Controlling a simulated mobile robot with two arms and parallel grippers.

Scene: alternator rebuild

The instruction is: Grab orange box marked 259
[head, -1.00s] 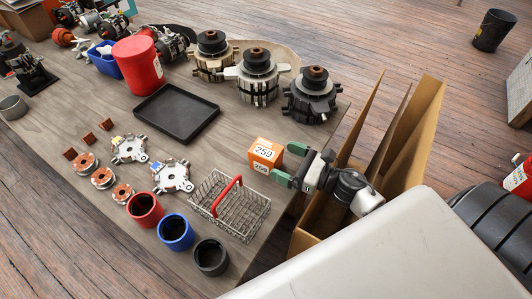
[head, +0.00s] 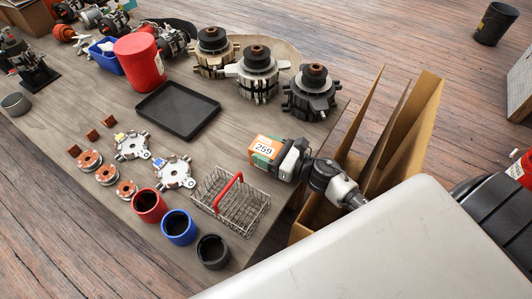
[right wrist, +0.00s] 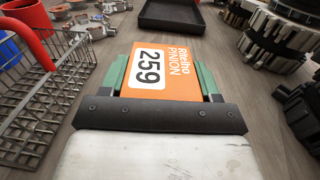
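The orange box marked 259 (head: 264,148) stands on the table near its right edge, beside the wire basket. It also shows in the right wrist view (right wrist: 165,72), with a white label reading 259 and "Ritelho PINION". My right gripper (head: 277,155) reaches it from the right, over the table edge. In the right wrist view its green-padded fingers (right wrist: 164,80) stand on both sides of the box, close against its sides. I cannot tell whether they press on it. My left gripper is not in view.
The wire basket (head: 240,208) with a red handle stands close to the box. Dark and metal alternator parts (head: 312,95) stand behind it, and a black tray (head: 178,110) lies further left. An open cardboard box (head: 405,135) is beside the table edge, near my right arm.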

